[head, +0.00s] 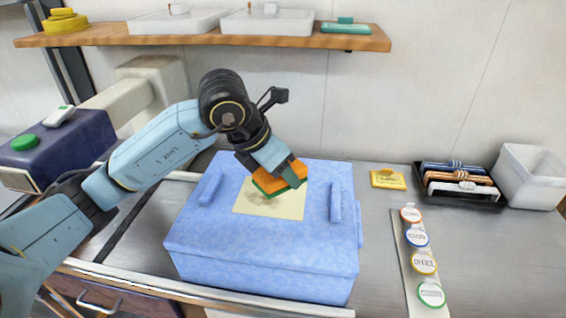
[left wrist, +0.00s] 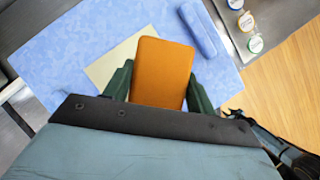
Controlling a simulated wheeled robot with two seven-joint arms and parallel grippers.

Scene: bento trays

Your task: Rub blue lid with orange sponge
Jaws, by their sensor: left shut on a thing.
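The blue lid (head: 215,233) is a large, light blue block-like cover with raised handles on its left and right. A pale yellow patch (head: 290,209) with brownish smudges lies on its top. My left gripper (head: 287,180) is shut on the orange sponge (head: 292,176), which has a green layer underneath. The sponge is over the upper part of the yellow patch; I cannot tell whether it touches. In the left wrist view the sponge (left wrist: 162,74) sits between the two green fingers, with the lid (left wrist: 75,50) below. My right gripper is not in view.
A strip with several round coloured labels (head: 423,262) lies right of the lid. Beyond it are a yellow card (head: 388,179), a black rack (head: 458,186) and a white bin (head: 530,178). A wooden shelf (head: 240,39) with trays runs above. The counter at right is partly clear.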

